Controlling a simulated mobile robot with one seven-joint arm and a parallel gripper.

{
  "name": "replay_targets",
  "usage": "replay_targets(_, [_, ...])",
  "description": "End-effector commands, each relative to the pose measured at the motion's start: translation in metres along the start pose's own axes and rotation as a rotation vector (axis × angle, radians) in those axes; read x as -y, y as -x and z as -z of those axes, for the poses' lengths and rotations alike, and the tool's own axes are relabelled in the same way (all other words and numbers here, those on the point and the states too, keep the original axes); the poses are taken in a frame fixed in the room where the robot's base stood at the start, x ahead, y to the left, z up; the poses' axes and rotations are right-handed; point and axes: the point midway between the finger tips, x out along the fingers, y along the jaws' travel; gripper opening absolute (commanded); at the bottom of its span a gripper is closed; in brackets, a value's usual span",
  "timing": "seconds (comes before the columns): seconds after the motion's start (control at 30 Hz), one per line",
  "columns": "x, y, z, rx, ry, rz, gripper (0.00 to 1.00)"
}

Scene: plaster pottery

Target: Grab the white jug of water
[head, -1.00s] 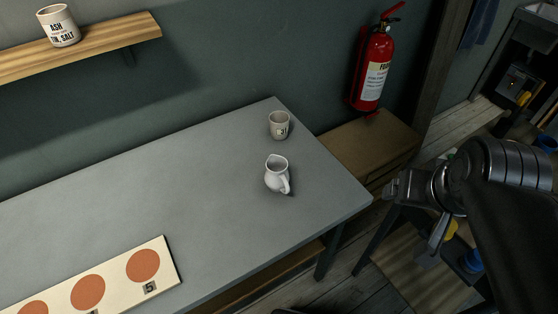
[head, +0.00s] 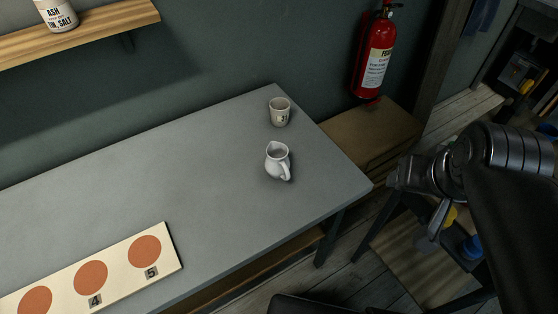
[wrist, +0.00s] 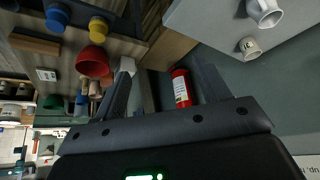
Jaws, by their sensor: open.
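The white jug (head: 277,160) stands upright on the grey table (head: 200,180) near its right end, with its handle toward the lower right. Whether it holds water cannot be seen. In the wrist view the jug (wrist: 264,12) is cut off at the top right edge. My gripper (head: 394,174) is right of the table in the head view, well apart from the jug. In the wrist view its two fingers stand wide apart with nothing between them, so it is open and empty.
A beige cup (head: 280,113) stands just behind the jug. A board with numbered orange circles (head: 110,272) lies at the table's front left. A fire extinguisher (head: 375,62) hangs on the wall above a wooden box (head: 375,135). The table around the jug's left is clear.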

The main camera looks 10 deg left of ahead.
Motion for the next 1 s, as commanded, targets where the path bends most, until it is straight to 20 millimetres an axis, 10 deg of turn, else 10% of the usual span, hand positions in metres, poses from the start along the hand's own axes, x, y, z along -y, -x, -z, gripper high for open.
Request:
replay_targets(0.57, [0.0,0.0,0.0,0.0,0.0,0.0,0.2])
replay_targets(1.0, [0.01,-0.013,0.006,0.083,-0.021,0.005,0.2])
